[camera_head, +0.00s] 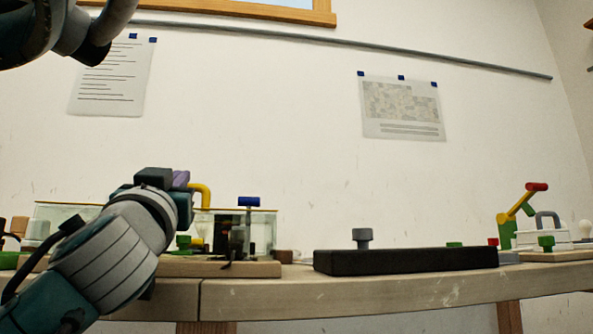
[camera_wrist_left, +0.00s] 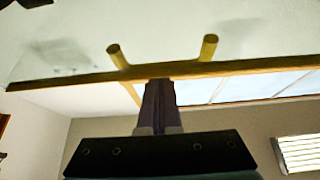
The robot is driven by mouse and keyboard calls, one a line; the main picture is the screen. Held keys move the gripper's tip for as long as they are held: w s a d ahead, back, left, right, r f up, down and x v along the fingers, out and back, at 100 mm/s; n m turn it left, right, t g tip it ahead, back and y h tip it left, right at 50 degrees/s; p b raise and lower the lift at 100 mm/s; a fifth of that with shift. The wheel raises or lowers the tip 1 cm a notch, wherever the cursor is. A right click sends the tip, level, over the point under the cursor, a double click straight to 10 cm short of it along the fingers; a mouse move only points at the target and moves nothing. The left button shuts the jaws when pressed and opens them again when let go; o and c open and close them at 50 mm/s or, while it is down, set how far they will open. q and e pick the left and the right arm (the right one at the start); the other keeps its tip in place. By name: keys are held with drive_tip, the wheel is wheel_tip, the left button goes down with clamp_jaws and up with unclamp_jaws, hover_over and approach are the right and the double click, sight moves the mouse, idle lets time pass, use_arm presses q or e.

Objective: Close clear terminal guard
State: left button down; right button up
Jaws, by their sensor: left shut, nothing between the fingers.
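The clear terminal guard (camera_head: 262,231) stands at the left of the bench in the head view, see-through with a thin yellow top edge. A yellow handle (camera_head: 203,192) rises above it. In the left wrist view, a pale clear panel fills the top, with a yellow edge bar (camera_wrist_left: 85,78) and two yellow posts (camera_wrist_left: 209,47). My left gripper (camera_head: 182,178) is beside the yellow handle, its wrist hiding part of the guard. Its purple fingers (camera_wrist_left: 160,84) are shut and empty, their tips overlapping the yellow bar in the picture; contact is unclear. My right gripper is out of view.
A black block (camera_head: 405,261) with a grey knob (camera_head: 362,238) lies mid-bench. A blue-topped post (camera_head: 249,202) stands at the guard. A green and yellow lever with a red grip (camera_head: 536,187) stands at the right.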

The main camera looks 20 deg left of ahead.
use_arm(q)
drive_tip(key=shift+w+f, duration=0.1)
drive_tip(key=shift+f, duration=0.25)
